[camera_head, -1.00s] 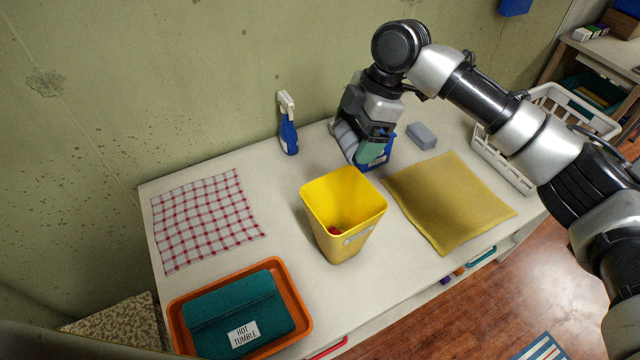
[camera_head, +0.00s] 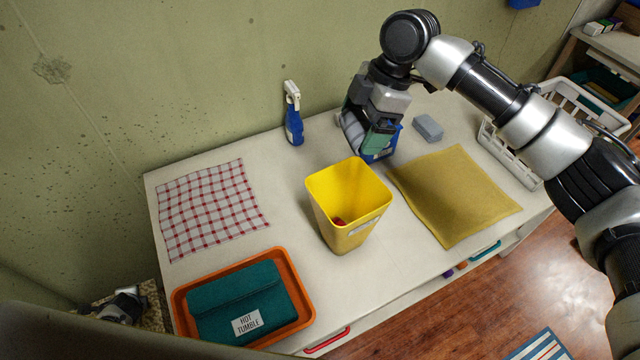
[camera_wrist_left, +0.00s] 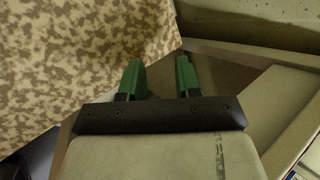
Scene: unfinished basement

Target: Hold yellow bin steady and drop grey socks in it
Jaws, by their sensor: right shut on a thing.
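The yellow bin (camera_head: 347,207) stands upright near the middle of the table, with something small and red (camera_head: 339,222) inside. My right gripper (camera_head: 376,146) is low over the table just behind the bin, apart from its rim. It is shut on a grey rolled thing (camera_head: 351,130), apparently the grey socks, partly hidden by the gripper. My left gripper (camera_wrist_left: 160,72) is open and empty in the left wrist view, beside a speckled brown-and-cream surface. My left arm shows small at lower left in the head view, away from the bin.
A blue spray bottle (camera_head: 293,120) stands by the wall. A blue box (camera_head: 388,151) is close behind my right gripper. A yellow cloth (camera_head: 455,195), grey block (camera_head: 428,128) and white basket (camera_head: 510,158) lie right. A checked cloth (camera_head: 208,205) and orange tray (camera_head: 305,296) with a teal pouch (camera_head: 240,300) lie left.

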